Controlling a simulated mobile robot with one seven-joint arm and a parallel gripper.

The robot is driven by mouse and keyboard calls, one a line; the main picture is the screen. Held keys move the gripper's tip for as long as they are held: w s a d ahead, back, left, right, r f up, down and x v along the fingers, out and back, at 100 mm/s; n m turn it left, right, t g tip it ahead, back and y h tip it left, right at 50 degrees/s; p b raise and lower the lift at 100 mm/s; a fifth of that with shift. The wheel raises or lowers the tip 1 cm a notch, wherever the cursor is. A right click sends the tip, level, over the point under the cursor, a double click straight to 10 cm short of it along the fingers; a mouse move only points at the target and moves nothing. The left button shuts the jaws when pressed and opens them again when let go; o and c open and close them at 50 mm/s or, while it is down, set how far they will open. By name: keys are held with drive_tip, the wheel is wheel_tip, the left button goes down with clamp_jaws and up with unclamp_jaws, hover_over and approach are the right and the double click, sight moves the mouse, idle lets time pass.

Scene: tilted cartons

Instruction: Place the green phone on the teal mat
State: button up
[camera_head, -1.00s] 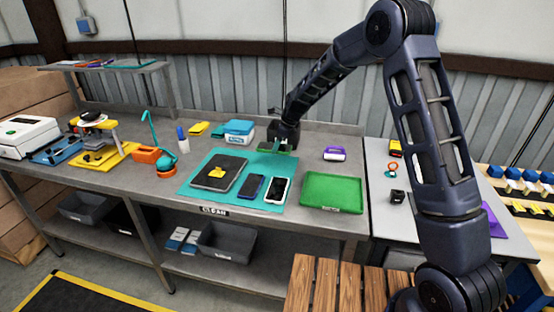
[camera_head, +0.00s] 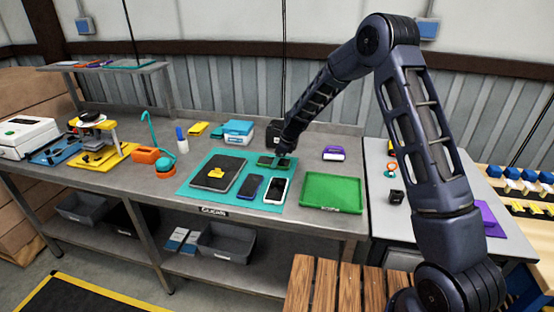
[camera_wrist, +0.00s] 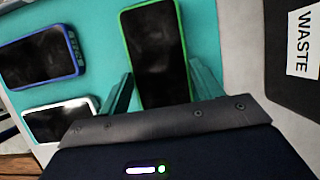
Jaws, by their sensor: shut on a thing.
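The green phone (camera_wrist: 156,55) has a dark screen and a bright green edge. It lies flat between my gripper's fingers in the wrist view, and in the head view the green phone (camera_head: 272,162) is at the back right part of the teal mat (camera_head: 189,186). My gripper (camera_wrist: 160,92) is shut on the phone's sides. It also shows in the head view (camera_head: 277,160). The phone is over the mat; whether it touches the mat I cannot tell. The teal mat also shows in the wrist view (camera_wrist: 98,50).
A blue-edged phone (camera_head: 251,187), a white phone (camera_head: 276,190) and a dark tablet (camera_head: 219,173) with a yellow item lie on the mat. A green tray (camera_head: 331,191) stands to the right. A dark surface labelled WASTE (camera_wrist: 297,45) is at the wrist view's right.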

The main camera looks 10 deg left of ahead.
drive_tip(key=o, duration=1.1)
drive_tip(key=shift+f, duration=0.1)
drive_tip(key=v, duration=1.1)
drive_tip(key=s+d+r+n+t+h, duration=0.1)
drive_tip(key=s+d+r+n, duration=0.35)
drive_tip(key=d+r, duration=0.7)
drive_tip(key=s+d+r+n+t, duration=0.1)
drive_tip(key=s+d+r+n, duration=0.55)
drive_tip(key=d, duration=0.85)
drive_tip(key=s+d+r+n+t+h, duration=0.2)
drive_tip(key=s+d+n, duration=0.5)
drive_tip(key=s+d, duration=1.4)
drive_tip(key=shift+s+r+t+h, duration=0.3)
drive_tip(key=shift+s+h, duration=0.4)
drive_tip(key=shift+s, duration=0.35)
